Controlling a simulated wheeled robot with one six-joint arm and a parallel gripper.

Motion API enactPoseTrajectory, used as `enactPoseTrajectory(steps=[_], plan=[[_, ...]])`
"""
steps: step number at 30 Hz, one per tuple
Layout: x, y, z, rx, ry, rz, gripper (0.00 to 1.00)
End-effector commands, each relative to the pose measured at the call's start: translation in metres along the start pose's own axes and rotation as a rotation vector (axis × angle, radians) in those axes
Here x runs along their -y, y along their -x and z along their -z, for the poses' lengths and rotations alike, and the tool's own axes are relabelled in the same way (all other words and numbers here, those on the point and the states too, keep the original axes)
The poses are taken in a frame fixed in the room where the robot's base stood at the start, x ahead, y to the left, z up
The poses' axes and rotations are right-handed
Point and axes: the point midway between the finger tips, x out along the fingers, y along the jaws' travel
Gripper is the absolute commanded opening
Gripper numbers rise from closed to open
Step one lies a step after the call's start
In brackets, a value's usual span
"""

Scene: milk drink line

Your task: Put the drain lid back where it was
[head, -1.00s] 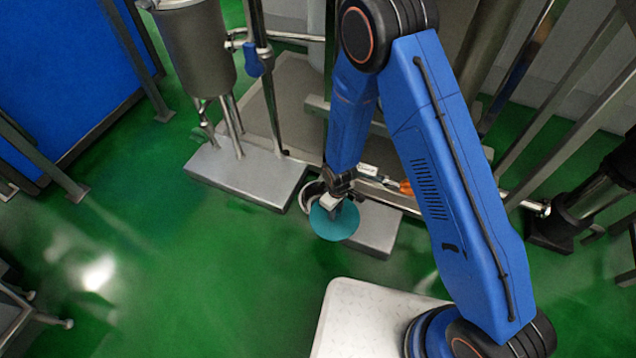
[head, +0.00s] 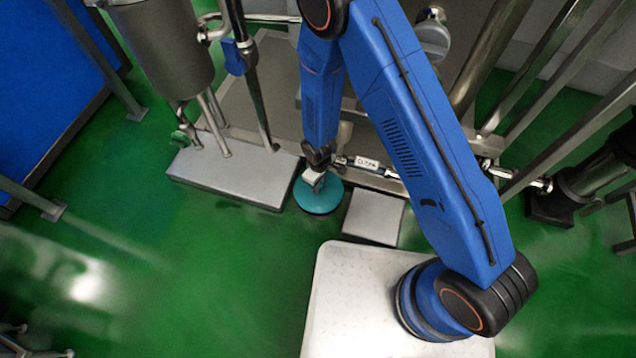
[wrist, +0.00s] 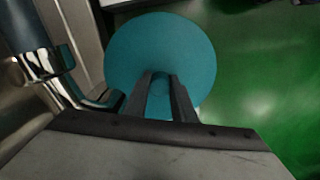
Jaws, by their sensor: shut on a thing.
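The drain lid is a round teal disc (head: 318,197), between the grey block at left and the smaller grey block at right in the head view. It also fills the upper middle of the wrist view (wrist: 160,50). My gripper (head: 314,182) is over the lid, and in the wrist view its two dark fingers (wrist: 160,92) close on the lid's middle. The lid looks roughly level. The drain opening is not visible; the lid covers that spot in the head view. I cannot tell whether the lid touches the floor.
A long grey block (head: 232,172) with a steel vessel (head: 160,50) above it stands left of the lid. A smaller grey block (head: 374,217) is close on the right. A pipe with a white label (head: 366,163) runs behind. Green floor (head: 200,270) is open in front.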

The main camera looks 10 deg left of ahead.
Motion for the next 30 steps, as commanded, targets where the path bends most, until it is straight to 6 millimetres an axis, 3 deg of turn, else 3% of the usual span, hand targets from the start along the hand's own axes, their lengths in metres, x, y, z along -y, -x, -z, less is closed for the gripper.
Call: enactPoseTrajectory(steps=[4,29,30], plan=[[-0.001,-0.012,0.004,-0.001,0.005,-0.001,0.00],[-0.001,-0.025,0.003,0.001,0.006,0.000,0.00],[-0.001,-0.026,0.003,0.002,0.006,0.001,0.28]])
